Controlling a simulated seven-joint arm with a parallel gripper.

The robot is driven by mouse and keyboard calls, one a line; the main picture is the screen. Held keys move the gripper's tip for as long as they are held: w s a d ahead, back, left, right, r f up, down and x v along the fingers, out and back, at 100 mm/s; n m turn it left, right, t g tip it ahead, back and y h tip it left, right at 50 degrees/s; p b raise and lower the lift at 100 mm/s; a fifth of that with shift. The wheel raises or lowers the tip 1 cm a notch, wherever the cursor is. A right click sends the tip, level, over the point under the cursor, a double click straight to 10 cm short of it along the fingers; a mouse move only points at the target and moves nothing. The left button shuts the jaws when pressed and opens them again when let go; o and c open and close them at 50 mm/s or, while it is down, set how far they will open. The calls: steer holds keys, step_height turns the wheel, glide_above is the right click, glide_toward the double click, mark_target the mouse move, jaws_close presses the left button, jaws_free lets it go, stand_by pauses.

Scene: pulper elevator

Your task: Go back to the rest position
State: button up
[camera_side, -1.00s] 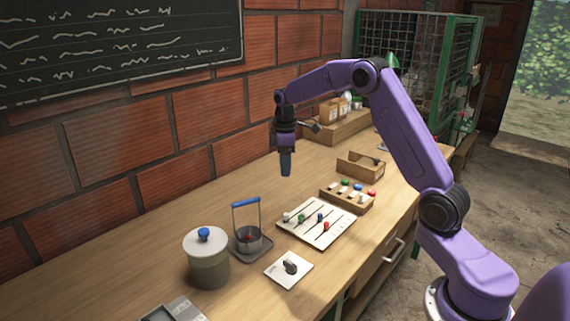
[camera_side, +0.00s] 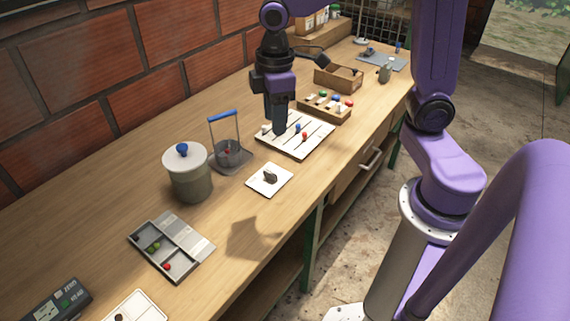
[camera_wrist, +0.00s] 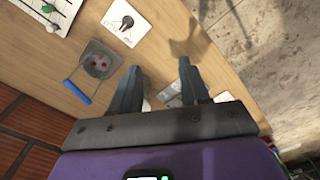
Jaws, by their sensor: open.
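My gripper (camera_side: 278,120) hangs fingers-down above the bench, in front of the white slider board (camera_side: 312,140) in the side view. The gripper is open and empty. It hides part of the slider board in the side view.
The wooden bench holds a lidded grey pot (camera_side: 188,178), a blue-handled basket (camera_side: 230,152), a white knob plate (camera_side: 269,179), a compartment tray (camera_side: 165,262) with small red and green balls, a peg block (camera_side: 325,107) and a scale (camera_side: 58,302). A brick wall stands behind.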

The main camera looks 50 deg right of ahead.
steer(key=s+d+f+n, duration=0.1)
steer(key=s+d, duration=0.1)
steer(key=s, duration=1.6)
steer(key=shift+s+f+n, duration=0.3)
steer(key=shift+s+f, duration=0.05)
steer(key=shift+f, duration=0.05)
stand_by(0.4)
